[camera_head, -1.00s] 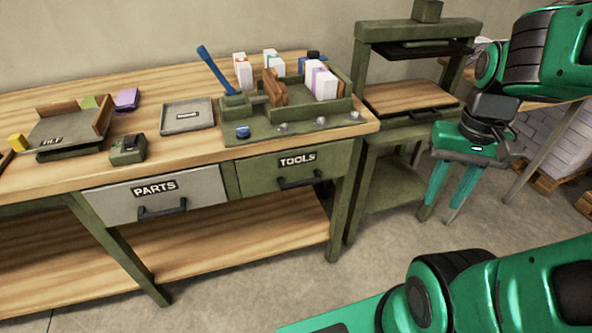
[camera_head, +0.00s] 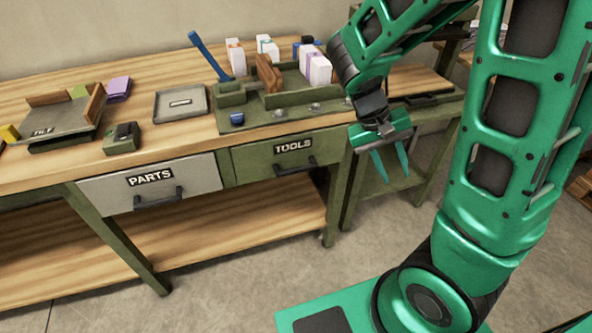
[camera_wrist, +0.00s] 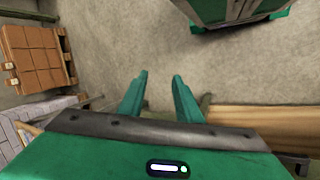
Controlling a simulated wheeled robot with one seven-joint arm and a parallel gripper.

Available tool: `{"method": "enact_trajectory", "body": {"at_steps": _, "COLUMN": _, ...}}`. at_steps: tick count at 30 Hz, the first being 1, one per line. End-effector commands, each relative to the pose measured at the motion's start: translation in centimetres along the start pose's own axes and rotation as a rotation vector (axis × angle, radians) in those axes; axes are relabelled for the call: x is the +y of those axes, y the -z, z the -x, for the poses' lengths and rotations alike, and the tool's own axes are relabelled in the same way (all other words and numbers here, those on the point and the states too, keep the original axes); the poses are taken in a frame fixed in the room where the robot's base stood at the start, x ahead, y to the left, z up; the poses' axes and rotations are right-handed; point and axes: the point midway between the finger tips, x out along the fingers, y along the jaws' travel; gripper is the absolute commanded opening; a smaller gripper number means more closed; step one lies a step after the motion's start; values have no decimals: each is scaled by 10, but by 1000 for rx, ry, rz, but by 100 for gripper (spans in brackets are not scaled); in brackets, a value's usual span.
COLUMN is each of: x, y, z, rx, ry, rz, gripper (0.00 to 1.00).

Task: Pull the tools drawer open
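The tools drawer (camera_head: 265,160) is a green front labelled TOOLS under the right end of the workbench. It looks shut, with a dark bar handle (camera_head: 296,168) below the label. My gripper (camera_head: 393,177) is to the right of the drawer, pointing down, apart from the handle. Its two green fingers are spread with nothing between them. In the wrist view the fingers (camera_wrist: 161,80) are also apart over bare floor, and the drawer cannot be made out there.
A grey PARTS drawer (camera_head: 150,186) sits left of the tools drawer, also shut. A green organizer (camera_head: 270,117) with boxes and a blue-handled tool (camera_head: 208,55) stands on the bench (camera_head: 190,140). A green stand (camera_head: 425,165) is at right. The floor in front is clear.

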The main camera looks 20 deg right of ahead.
Motion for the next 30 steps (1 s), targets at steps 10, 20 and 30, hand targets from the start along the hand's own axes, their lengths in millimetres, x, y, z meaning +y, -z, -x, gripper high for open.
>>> {"method": "enact_trajectory", "body": {"at_steps": 10, "x": -72, "y": 41, "z": -11, "rx": 156, "ry": -322, "rz": 143, "gripper": 31}}
{"method": "enact_trajectory", "body": {"at_steps": 20, "x": -152, "y": 62, "z": -9, "rx": 413, "ry": -608, "rz": 284, "gripper": 31}}
{"method": "enact_trajectory", "body": {"at_steps": 30, "x": -244, "y": 58, "z": 0, "rx": 776, "ry": -867, "rz": 441, "gripper": 31}}
